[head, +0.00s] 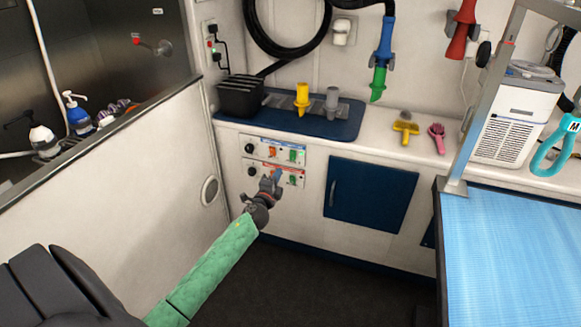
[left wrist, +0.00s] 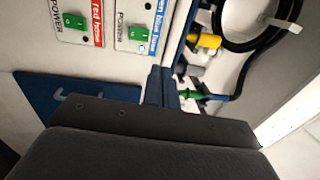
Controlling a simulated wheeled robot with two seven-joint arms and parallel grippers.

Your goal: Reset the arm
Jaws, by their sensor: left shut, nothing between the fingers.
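My left arm, in a green sleeve, comes in from the lower left in the head view. My left gripper (head: 271,183) is in front of the lower switch panel (head: 292,180) and hides part of it. In the left wrist view its dark fingertips (left wrist: 161,86) are together with nothing between them. The upper switch panel (head: 272,150) is just above it. The wrist view shows a green power switch (left wrist: 75,22) by a red hose label and another green power switch (left wrist: 137,33) by a blue label. I cannot tell whether the fingers touch the panel.
A counter (head: 375,135) with a blue mat (head: 235,119) runs above the panels. A blue cabinet door (head: 370,194) is to their right. A grooming table with a light blue top (head: 510,260) stands at the right. A tub wall (head: 120,160) is at the left. The dark floor between is clear.

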